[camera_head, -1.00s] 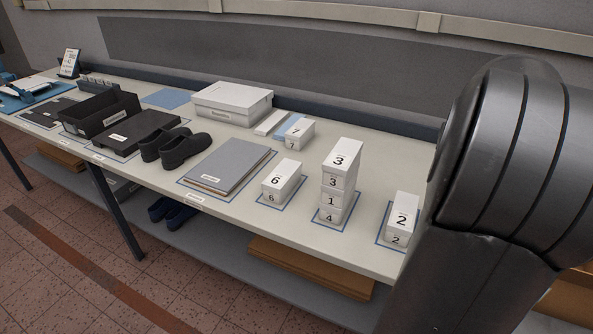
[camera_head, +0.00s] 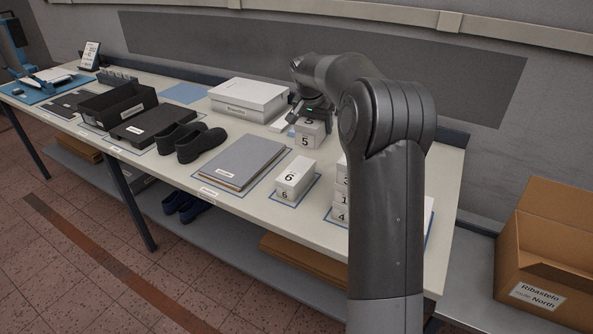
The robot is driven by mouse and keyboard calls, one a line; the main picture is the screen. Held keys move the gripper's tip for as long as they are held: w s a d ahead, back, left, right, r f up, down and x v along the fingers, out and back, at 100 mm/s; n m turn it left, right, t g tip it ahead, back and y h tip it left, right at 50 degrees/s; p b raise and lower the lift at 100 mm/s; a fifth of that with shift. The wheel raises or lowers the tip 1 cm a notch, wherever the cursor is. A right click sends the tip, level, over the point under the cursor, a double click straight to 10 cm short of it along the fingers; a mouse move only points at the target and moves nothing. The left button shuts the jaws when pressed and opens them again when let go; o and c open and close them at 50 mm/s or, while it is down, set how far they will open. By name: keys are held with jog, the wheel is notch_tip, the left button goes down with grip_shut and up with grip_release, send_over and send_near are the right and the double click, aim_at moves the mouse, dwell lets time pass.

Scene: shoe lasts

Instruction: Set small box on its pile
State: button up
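A small white box (camera_head: 309,136) stands behind the grey folder, at the back of the table; its end reads 5. My gripper (camera_head: 313,108) is over the top of this box, pointing down. Its fingers are too small and dark to show whether they are open or shut on it. Small white box 6 (camera_head: 294,178) stands on a blue-outlined place in front. To its right is a pile of small white boxes (camera_head: 341,200), with 1 and 4 readable low down; my arm hides its right side and top.
A large white box (camera_head: 248,98) stands left of my gripper. A grey folder (camera_head: 243,163), black shoes (camera_head: 199,142) and dark trays (camera_head: 118,106) lie further left. An open cardboard box (camera_head: 545,240) stands at the right. Bare table shows between folder and box 5.

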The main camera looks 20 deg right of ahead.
send_over(300, 166)
jog(key=s, duration=0.1)
notch_tip(300, 166, down, 3)
jog(key=shift+m, duration=0.4)
jog(key=f, duration=0.6)
jog(key=a+f, duration=0.1)
jog(key=f, duration=0.3)
jog(key=o, duration=1.1)
jog(key=shift+f, duration=0.1)
